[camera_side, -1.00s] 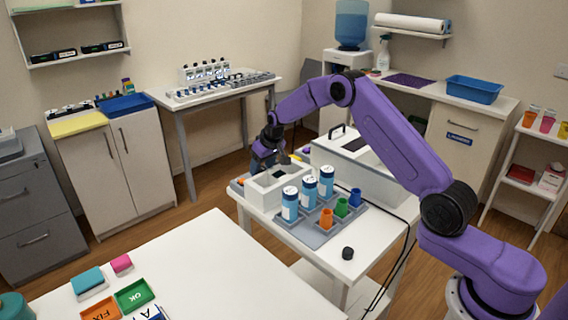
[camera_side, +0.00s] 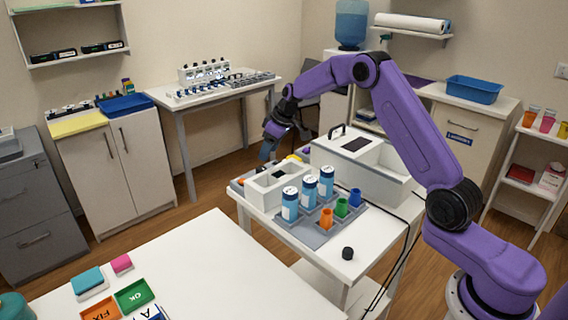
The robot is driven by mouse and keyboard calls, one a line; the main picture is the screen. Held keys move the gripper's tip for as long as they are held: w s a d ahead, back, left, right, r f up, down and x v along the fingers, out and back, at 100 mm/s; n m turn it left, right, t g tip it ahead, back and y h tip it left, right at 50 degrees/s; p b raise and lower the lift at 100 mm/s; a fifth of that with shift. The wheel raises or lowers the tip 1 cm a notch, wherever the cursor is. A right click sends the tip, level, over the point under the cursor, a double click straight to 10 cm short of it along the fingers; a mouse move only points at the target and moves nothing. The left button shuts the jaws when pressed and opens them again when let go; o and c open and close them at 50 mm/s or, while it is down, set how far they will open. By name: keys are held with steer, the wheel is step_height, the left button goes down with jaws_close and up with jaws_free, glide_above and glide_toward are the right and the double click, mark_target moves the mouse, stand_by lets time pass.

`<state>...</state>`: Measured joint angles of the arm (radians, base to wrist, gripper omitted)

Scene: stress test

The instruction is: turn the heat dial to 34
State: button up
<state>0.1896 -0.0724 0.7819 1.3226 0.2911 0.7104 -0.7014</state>
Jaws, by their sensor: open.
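My gripper (camera_side: 266,154) hangs above the back edge of the small table, behind a low white box-shaped unit (camera_side: 262,196) with a dark opening in its top. The gripper is small and partly dark in this view; it is apart from the unit's top and nothing shows in it. A larger white unit (camera_side: 345,166) with a black handle and a dark panel stands to its right. I cannot make out a heat dial or any number on either unit.
Blue-labelled bottles (camera_side: 309,189) and small orange, green and blue cups stand in a grey rack (camera_side: 318,229) at the front of the small table (camera_side: 330,266). A small black round piece (camera_side: 347,253) lies near its front corner. Dark cables run down the right side.

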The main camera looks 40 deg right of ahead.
steer(key=v, duration=1)
steer(key=s+a+n+g, duration=0.2)
steer(key=s+a+n, duration=0.1)
steer(key=s+a, duration=1.3)
steer(key=shift+s+r+g, duration=0.3)
steer(key=shift+s+r, duration=0.15)
steer(key=shift+s, duration=0.6)
